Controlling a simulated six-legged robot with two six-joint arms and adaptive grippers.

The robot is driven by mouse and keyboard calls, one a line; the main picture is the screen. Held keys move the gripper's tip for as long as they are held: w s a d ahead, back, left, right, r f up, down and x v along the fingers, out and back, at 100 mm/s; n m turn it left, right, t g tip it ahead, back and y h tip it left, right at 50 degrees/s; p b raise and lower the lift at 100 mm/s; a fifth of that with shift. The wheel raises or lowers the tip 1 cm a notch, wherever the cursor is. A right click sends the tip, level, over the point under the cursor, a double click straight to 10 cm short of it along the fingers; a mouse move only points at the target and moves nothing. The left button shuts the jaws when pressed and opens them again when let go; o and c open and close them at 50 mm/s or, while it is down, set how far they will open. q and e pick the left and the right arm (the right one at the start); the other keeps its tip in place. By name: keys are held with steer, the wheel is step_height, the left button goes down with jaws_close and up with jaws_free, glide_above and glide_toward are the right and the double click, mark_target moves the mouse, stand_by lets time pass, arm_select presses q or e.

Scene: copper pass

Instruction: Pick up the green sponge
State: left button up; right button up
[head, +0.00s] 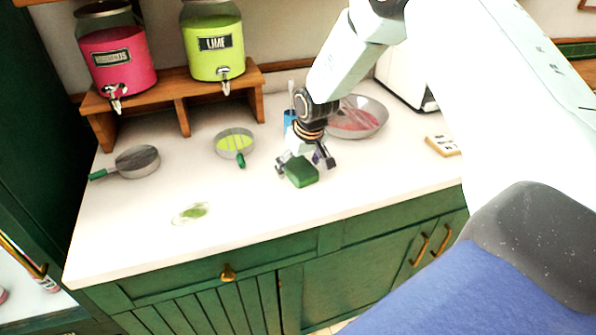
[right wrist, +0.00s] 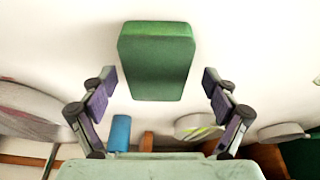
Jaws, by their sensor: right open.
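The green sponge (head: 300,172) lies on the white counter below my right gripper (head: 305,168) in the head view. In the right wrist view the sponge (right wrist: 156,60) is a green block between and just beyond the fingertips. My right gripper (right wrist: 155,85) is open, with a finger on either side and clear space between each finger and the sponge. The gripper hides part of the sponge's far side in the head view. My left gripper is not in view.
A grey bowl (head: 371,112) with red contents stands behind the gripper. A strainer with green contents (head: 234,138), a grey pan (head: 138,158) and a green spill (head: 193,212) lie to the left. Dispensers stand on a wooden shelf (head: 190,84). The front counter is mostly clear.

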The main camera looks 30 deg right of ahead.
steer(key=shift+s+d, duration=0.15)
steer(key=shift+d, duration=0.1)
steer(key=shift+f, duration=0.1)
steer(key=shift+a+f, duration=0.1)
steer(key=shift+a, duration=0.1)
steer(key=shift+d, duration=0.2)
steer(key=shift+a, duration=0.15)
steer(key=c, duration=0.6)
steer(key=shift+c, duration=1.1)
